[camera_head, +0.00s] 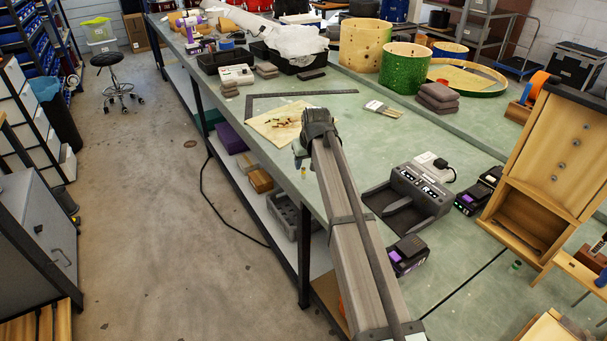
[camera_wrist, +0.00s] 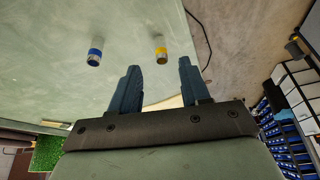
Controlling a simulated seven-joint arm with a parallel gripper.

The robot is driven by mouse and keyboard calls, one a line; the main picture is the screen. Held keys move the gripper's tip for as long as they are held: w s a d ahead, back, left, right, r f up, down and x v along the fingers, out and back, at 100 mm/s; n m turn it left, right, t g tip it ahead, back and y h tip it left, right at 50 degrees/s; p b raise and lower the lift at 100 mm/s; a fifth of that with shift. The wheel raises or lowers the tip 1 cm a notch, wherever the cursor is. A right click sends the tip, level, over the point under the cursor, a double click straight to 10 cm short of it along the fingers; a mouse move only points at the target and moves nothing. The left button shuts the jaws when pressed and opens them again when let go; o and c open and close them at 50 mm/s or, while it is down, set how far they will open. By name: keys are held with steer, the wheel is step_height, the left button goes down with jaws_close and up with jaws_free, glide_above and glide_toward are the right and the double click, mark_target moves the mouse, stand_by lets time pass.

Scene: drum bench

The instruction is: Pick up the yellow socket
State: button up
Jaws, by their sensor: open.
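The yellow socket (camera_wrist: 161,56) is a short cylinder with a yellow band and a metallic end. It stands on the pale green bench top, close to the bench edge. In the wrist view it appears in line with the gap between my fingers, just beyond the tips, and nothing holds it. A small yellow spot below my gripper in the head view (camera_head: 303,173) looks like the same socket. My gripper (camera_wrist: 159,65) is open and empty, with its two dark blue fingers apart. In the head view my arm partly hides the gripper.
A blue-banded socket (camera_wrist: 94,58) stands left of the yellow one in the wrist view. A sheet with small pieces (camera_head: 275,124) lies behind my gripper. The bench edge drops to the floor at left.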

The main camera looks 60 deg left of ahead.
mark_target(304, 169)
steer(key=shift+x, duration=2.65)
steer(key=shift+s+a, duration=0.1)
steer(key=shift+c, duration=0.4)
jaws_close()
